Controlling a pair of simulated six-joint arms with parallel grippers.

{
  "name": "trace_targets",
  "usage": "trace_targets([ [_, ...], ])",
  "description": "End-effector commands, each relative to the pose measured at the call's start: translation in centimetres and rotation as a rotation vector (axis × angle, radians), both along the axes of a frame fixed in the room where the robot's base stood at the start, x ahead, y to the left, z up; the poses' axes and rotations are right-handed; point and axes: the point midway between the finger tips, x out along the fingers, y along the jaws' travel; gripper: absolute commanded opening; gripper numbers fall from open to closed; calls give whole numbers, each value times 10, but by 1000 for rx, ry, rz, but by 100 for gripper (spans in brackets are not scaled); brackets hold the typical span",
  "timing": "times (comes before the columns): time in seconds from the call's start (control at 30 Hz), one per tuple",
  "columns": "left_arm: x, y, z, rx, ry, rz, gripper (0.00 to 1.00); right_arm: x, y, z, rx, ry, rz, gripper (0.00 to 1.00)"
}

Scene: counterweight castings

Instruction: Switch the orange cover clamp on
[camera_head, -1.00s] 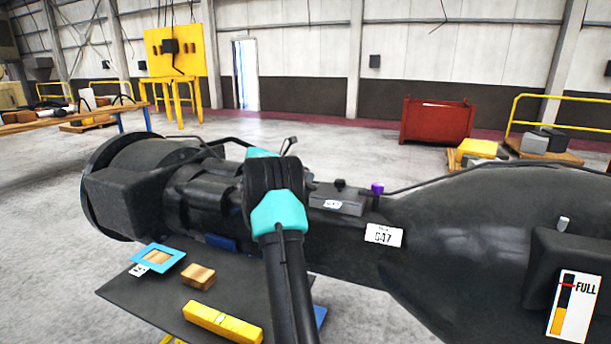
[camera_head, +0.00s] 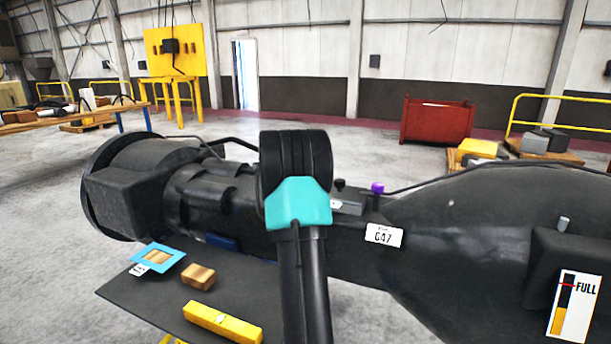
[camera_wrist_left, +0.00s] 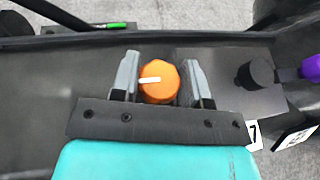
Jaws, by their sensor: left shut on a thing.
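The orange cover clamp is a round knob (camera_wrist_left: 162,88) with a white pointer mark, seen in the left wrist view on top of a dark casting. The mark points to the left in that picture. My left gripper (camera_wrist_left: 161,74) has one grey finger on each side of the knob and is shut on it. In the head view my own black and teal arm hides the knob and the fingers. My right gripper is in neither view.
The big dark casting (camera_head: 470,215) fills the right and middle. A black knob (camera_wrist_left: 261,72) and a purple part (camera_wrist_left: 311,68) lie to the right of the clamp. A dark shelf holds a yellow bar (camera_head: 222,322) and a wooden block (camera_head: 198,276).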

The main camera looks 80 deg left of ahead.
Motion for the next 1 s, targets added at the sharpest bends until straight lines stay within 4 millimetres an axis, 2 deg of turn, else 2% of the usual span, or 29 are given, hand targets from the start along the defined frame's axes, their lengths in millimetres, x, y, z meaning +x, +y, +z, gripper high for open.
trace_targets([
  [0.43,0,0,0,0,0,14,18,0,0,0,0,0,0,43],
  [0.47,0,0,0,0,0,14,44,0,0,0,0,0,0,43],
  [0.7,0,0,0,1,-1,13,67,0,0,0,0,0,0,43],
  [1.0,-1,-1,1,1,0,14,67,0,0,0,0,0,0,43],
])
